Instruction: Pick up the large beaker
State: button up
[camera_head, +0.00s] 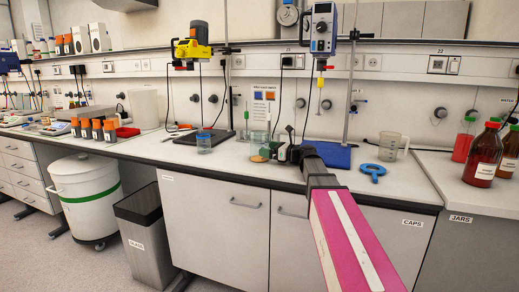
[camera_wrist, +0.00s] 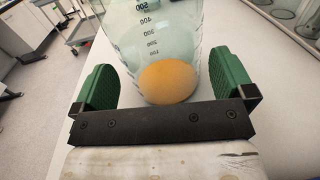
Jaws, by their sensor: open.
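The large beaker (camera_head: 260,143) is clear glass and stands upright on the white bench, left of my gripper (camera_head: 277,153). In the wrist view the beaker (camera_wrist: 150,40) shows dark graduation marks up to 500. A round orange-yellow patch (camera_wrist: 167,82) shows at its base; I cannot tell if it is inside or under the glass. My gripper's green pads are spread wide in the wrist view (camera_wrist: 163,84), one on each side of the beaker's lower part. Whether either pad touches the glass is unclear. In the head view my arm partly hides the gripper.
A smaller beaker with a blue rim (camera_head: 204,142) stands to the left, near a stirrer stand with a yellow head (camera_head: 196,45).

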aim_at(261, 138)
jog(key=x, duration=0.3)
jog(key=shift+w+a, duration=0.2)
jog(key=shift+a, duration=0.2)
jog(key=c, duration=0.9)
jog(key=shift+c, duration=0.2)
jog(key=shift+r, duration=0.15)
jog(key=shift+r, duration=1.7)
jog(key=shift+s+a+r, duration=0.1)
jog(key=shift+a+r, duration=0.05)
jog(key=shift+r, duration=0.2)
jog(key=s+a+r, duration=0.4)
jog(key=a+r, duration=0.2)
jog(key=a, duration=0.4)
jog(key=shift+r, duration=0.25)
